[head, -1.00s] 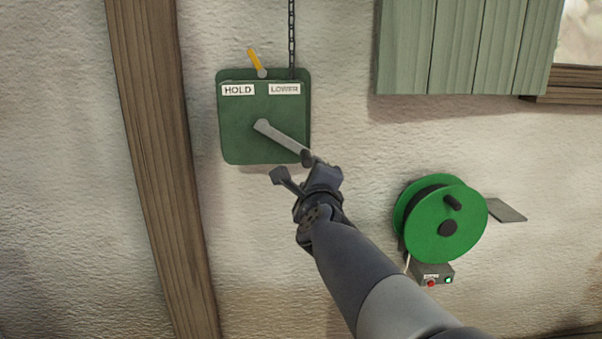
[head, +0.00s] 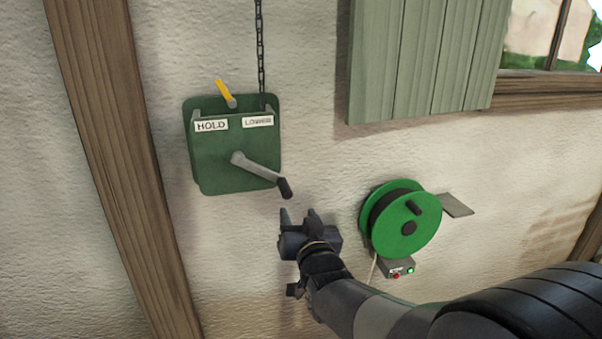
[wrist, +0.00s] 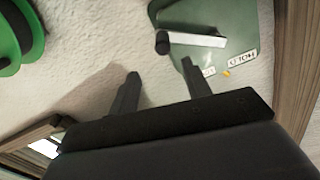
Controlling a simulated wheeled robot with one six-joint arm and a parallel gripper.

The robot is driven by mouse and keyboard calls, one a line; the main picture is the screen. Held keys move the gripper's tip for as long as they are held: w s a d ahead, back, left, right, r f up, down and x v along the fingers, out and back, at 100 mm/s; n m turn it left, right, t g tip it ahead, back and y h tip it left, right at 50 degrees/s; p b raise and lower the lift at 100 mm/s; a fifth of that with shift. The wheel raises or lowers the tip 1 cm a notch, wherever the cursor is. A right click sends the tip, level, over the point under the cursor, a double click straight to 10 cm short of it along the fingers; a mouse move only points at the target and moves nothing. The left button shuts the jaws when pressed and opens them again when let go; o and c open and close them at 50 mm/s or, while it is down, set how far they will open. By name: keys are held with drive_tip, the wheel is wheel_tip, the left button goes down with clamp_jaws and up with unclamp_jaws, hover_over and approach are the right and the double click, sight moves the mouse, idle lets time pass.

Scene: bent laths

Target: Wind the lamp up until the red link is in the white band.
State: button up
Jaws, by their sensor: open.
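The green winch box (head: 215,168) is on the wall at upper left in the head view, with HOLD and LOWER labels. Its yellow lever (head: 224,92) leans up and left, on the HOLD side. The grey crank arm (head: 258,172) points down and right and ends in a dark grip (head: 285,188). A dark chain (head: 260,50) runs up from the box out of the picture. My gripper (head: 298,214) is open and empty, below and right of the grip, apart from it. The wrist view shows the grip (wrist: 162,42) just beyond my open fingers. The lamp, red link and white band are not in view.
A green cable reel (head: 408,232) with a small button box (head: 397,270) is on the wall to the right. A green shutter (head: 425,55) hangs above, beside a window. A wooden post (head: 110,150) stands left of the winch. The wall between winch and reel is bare.

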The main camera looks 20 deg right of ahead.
sight(288, 196)
drive_tip(key=shift+n, duration=0.6)
drive_tip(key=w+p, duration=0.1)
drive_tip(key=w, duration=0.9)
drive_tip(key=shift+w+a, duration=0.1)
drive_tip(key=shift+w, duration=0.15)
drive_tip(key=shift+c, duration=0.6)
clamp_jaws()
